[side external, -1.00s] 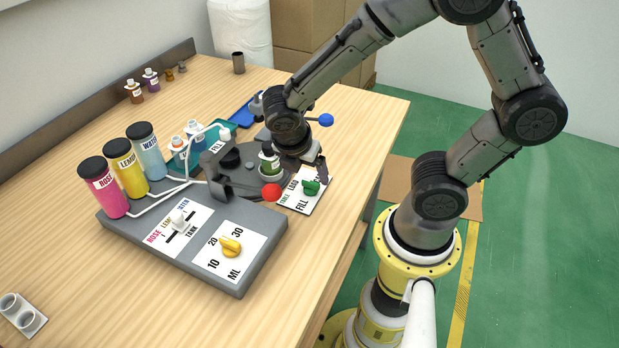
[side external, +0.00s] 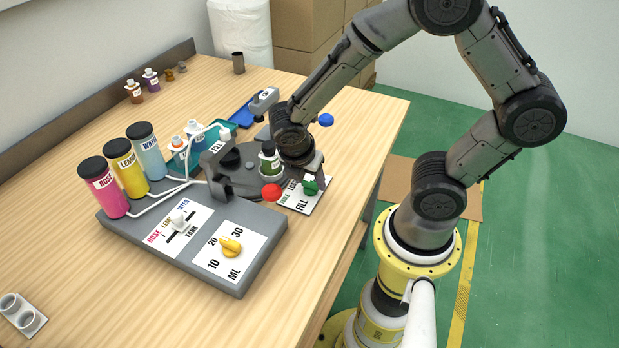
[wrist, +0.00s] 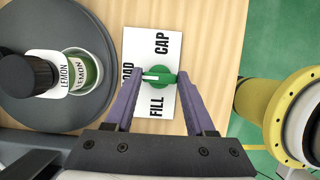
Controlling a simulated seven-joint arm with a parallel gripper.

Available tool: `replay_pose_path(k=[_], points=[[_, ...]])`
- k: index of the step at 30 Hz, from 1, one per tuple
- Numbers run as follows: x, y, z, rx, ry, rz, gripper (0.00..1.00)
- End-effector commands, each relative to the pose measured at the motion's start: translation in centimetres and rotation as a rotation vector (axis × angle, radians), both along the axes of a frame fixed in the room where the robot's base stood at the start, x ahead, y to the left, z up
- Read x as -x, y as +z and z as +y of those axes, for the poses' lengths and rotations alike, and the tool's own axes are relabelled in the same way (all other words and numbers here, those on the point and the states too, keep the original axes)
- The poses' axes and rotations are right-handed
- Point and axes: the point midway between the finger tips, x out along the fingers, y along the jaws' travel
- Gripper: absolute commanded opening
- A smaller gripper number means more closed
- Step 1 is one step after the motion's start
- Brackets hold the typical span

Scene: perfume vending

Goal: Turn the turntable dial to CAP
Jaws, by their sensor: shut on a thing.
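The green dial (wrist: 165,78) sits on a white card (wrist: 138,42) with the labels CAP, FILL and a partly hidden third one that reads as LOAD. In the wrist view, its white mark points left, toward that third label. CAP is above the dial and FILL below it. My gripper (wrist: 160,84) is shut on the dial, with one finger at each end of it. In the side view, my gripper (side external: 313,181) is down over the dial (side external: 310,188) and hides part of the card (side external: 299,203).
The dark turntable (wrist: 65,118) with a green LEMON bottle (wrist: 84,72) is close left of my gripper. The grey dispenser base (side external: 190,250) with a yellow knob (side external: 231,246) and a red ball (side external: 271,192) are nearby. The table is bare toward its right edge.

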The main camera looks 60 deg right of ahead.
Motion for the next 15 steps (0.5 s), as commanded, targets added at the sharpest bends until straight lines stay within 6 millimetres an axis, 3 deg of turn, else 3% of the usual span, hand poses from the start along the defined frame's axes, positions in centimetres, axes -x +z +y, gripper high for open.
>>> replay_pose_path(k=[1, 4, 15], points=[[-0.01, 0.02, 0.01, 0.0, 0.0, 0.0, 0.17], [-0.01, 0.02, 0.01, 0.0, 0.0, 0.0, 0.0], [-0.03, 0.0, 0.0, 0.0, -0.069, 0.002, 0.0]])
